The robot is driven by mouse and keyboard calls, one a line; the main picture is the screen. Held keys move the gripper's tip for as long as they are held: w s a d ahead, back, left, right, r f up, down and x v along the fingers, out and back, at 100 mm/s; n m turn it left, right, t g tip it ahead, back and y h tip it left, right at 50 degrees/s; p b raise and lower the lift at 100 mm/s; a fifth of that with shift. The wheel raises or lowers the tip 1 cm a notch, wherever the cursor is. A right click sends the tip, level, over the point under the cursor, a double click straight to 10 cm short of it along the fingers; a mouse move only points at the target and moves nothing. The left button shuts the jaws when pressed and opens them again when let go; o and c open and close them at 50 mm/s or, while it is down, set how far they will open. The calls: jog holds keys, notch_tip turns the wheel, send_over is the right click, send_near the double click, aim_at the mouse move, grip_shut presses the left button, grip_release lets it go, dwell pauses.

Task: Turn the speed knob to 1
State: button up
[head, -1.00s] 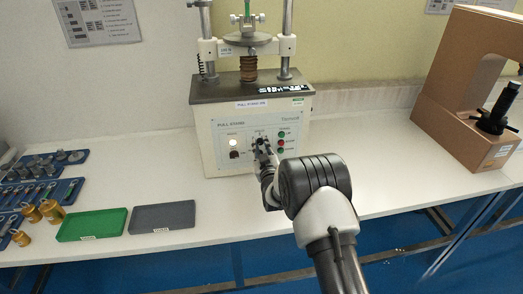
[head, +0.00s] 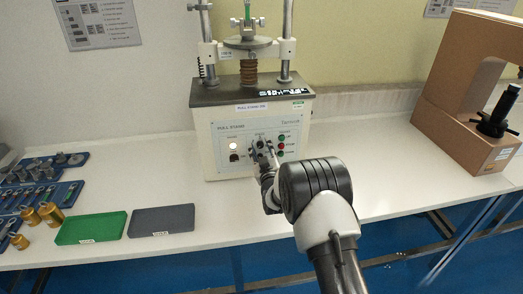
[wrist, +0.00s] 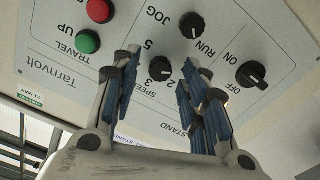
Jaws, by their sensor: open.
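The black speed knob (wrist: 160,68) shows in the wrist view, upside down, among the numbers 2, 3 and 5. Its white mark is too small to read surely. In the head view the speed knob (head: 260,144) is on the front panel of the pull stand (head: 222,165). My gripper (wrist: 160,70) is open, its blue-padded fingers on either side of the knob in the picture. I cannot tell whether they touch it. In the head view my gripper (head: 264,153) is right in front of the panel and hides part of it.
A run/jog knob (wrist: 192,25) and an on/off knob (wrist: 252,74) are near the speed knob. A green button (wrist: 88,42) and red button (wrist: 100,9) are on the other side. Green (head: 92,228) and grey (head: 162,220) trays lie left on the bench.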

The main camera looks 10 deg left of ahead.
jog(key=shift+s, duration=0.1)
jog(key=v, duration=1.2)
jog(key=shift+r, duration=0.1)
